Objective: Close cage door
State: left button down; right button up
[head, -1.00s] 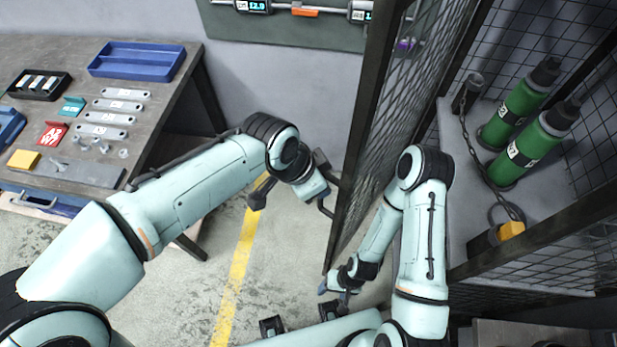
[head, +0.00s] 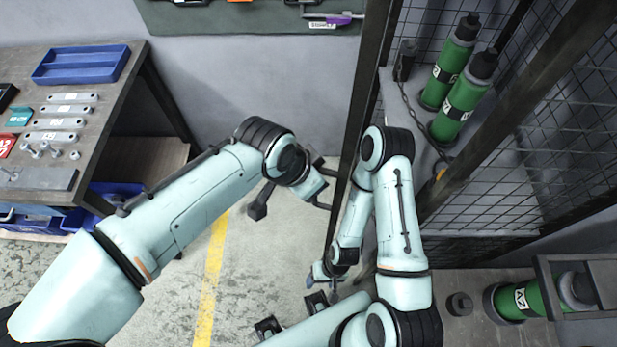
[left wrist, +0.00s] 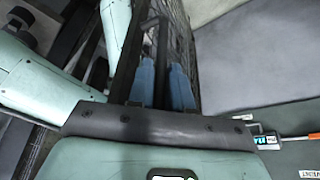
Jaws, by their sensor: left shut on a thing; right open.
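The cage door (head: 361,115) stands open and shows nearly edge-on in the head view, a dark frame running from the top down to the floor. The cage (head: 545,130) with dark mesh walls is to its right. My left gripper (head: 326,192) is at the door's left side. In the left wrist view its blue fingertips (left wrist: 161,85) are shut on a dark upright bar of the door (left wrist: 162,50), with mesh behind. My right gripper (head: 320,281) is low beside the door's bottom end, open, small and partly hidden in the head view.
Green cylinders (head: 462,100) stand chained on the cage's shelf; another (head: 518,299) lies at lower right. A workbench (head: 90,165) with a blue tray (head: 80,64) and metal brackets (head: 60,123) is at left. Floor with a yellow line (head: 212,270) is clear between.

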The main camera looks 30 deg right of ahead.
pick_arm(q)
jog(key=c, duration=1.1)
grip_release()
jog(key=v, duration=0.7)
jog(key=shift+a+r, duration=0.15)
jog(key=shift+r, duration=0.05)
